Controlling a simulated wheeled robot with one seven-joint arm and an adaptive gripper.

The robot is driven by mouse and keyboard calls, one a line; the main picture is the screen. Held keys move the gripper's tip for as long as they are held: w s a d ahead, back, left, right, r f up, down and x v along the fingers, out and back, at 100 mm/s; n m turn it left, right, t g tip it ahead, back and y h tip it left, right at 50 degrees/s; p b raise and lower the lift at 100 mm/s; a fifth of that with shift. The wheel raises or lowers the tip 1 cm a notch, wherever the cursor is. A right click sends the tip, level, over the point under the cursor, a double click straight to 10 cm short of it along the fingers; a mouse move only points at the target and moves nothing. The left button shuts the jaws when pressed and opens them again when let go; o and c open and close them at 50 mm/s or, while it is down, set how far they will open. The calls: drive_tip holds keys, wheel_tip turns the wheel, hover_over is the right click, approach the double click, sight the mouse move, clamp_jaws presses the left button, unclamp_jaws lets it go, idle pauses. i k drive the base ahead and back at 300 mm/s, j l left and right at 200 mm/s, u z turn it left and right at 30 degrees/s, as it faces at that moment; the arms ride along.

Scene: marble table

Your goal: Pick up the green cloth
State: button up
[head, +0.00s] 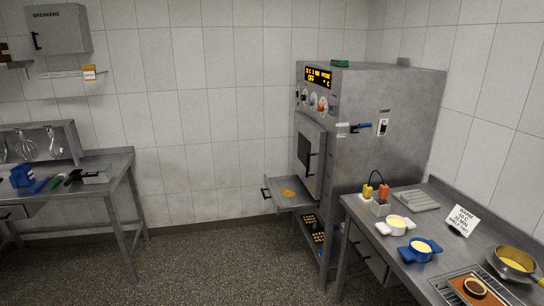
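A small dark green folded thing (340,63), which looks like a cloth, lies flat on top of the tall grey metal oven (400,90), near its front edge. It is small in the view, so its folds cannot be made out. My gripper is not in view, and nothing is seen touching the green thing.
A tray (290,205) sticks out low at the oven's front. A steel table (110,165) stands left. The floor (210,260) between is clear.

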sight(335, 62)
drive_tip(key=i, duration=2.1)
